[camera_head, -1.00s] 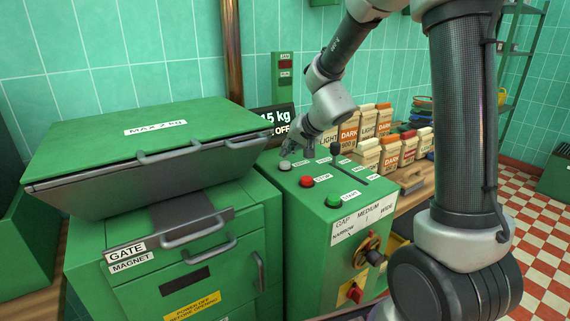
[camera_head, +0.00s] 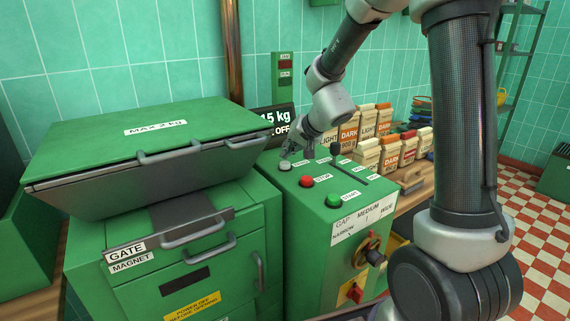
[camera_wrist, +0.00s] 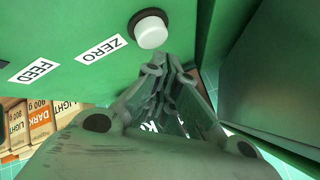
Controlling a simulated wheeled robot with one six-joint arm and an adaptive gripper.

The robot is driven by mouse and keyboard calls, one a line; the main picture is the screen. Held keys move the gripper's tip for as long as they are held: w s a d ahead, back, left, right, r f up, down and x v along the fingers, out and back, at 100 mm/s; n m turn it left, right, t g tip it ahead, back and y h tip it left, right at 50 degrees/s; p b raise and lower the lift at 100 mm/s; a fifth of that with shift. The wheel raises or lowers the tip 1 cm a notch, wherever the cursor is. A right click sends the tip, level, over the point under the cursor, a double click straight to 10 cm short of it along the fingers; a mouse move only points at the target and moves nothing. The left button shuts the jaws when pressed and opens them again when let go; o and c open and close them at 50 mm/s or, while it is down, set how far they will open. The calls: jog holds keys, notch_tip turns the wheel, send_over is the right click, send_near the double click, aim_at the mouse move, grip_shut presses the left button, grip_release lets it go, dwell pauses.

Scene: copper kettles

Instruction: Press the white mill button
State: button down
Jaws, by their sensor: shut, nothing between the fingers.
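The white button (camera_head: 285,165) is a round cap in a dark ring on the top of the green control box (camera_head: 318,240), at its far left corner. In the wrist view the white button (camera_wrist: 151,28) is at the top, beside a ZERO label. My gripper (camera_head: 288,152) is shut and empty, its fingertips pointing down just behind and above the button. In the wrist view the tips of my gripper (camera_wrist: 165,60) end just below the button in the picture. I cannot tell whether they touch it.
A red button (camera_head: 306,181) and a green button (camera_head: 333,200) sit nearer on the same box top. A black lever (camera_head: 336,150) stands to the right of my gripper. The green mill housing (camera_head: 150,150) is close on the left. Several labelled bags (camera_head: 375,140) stand behind on the right.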

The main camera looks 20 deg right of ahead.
aim_at(288, 162)
jog(key=shift+f, duration=0.1)
dwell(0.4)
jog(key=shift+f, duration=0.35)
jog(key=shift+f, duration=0.5)
dwell(0.6)
jog(key=shift+r, duration=0.95)
jog(key=shift+r, duration=0.1)
jog(key=shift+r, duration=2.4)
